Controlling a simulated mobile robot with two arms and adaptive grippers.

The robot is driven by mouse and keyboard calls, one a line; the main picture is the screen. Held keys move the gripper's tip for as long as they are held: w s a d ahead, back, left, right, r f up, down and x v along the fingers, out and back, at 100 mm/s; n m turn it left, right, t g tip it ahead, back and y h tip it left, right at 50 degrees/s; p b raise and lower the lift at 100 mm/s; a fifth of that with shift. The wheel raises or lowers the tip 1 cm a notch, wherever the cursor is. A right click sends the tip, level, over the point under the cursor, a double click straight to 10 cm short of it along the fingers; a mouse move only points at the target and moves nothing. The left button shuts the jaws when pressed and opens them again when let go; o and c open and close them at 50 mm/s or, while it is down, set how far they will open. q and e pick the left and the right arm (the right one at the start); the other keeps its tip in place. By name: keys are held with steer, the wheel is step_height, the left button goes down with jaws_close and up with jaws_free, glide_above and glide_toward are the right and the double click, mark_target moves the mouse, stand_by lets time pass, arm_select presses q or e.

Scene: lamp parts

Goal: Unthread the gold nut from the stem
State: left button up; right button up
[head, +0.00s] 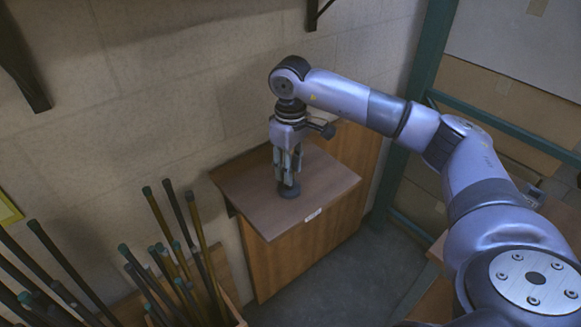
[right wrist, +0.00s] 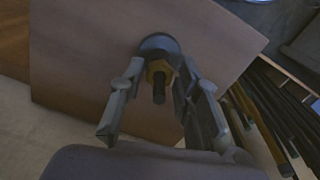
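The gold nut (right wrist: 154,66) sits around a dark stem (right wrist: 159,91) in the right wrist view. The stem rises from a round dark base (right wrist: 158,43), which shows in the head view (head: 289,191) on the wooden tabletop. My right gripper (right wrist: 160,76) points down over the stem, with one finger on each side of the nut. The fingers look open, with a gap between them and the nut. In the head view my right gripper (head: 288,172) hides the nut and most of the stem. My left gripper is not in view.
The small wooden table (head: 245,190) stands against a block wall (head: 150,80), and its top is otherwise clear. Several dark rods with green ends (head: 160,215) stand upright at the lower left. A green metal frame (head: 425,60) stands at the right.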

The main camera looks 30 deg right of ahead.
steer(key=shift+o, duration=0.4)
steer(key=m, duration=0.4)
steer(key=shift+f, duration=0.1)
steer(key=m, duration=0.6)
steer(key=shift+a+m+b, duration=0.2)
steer(key=shift+m+b, duration=0.1)
steer(key=shift+b, duration=0.05)
steer(key=m, duration=1)
steer(key=shift+w+a, duration=0.1)
steer(key=shift+w, duration=0.05)
steer(key=shift+c, duration=0.2)
jaws_close()
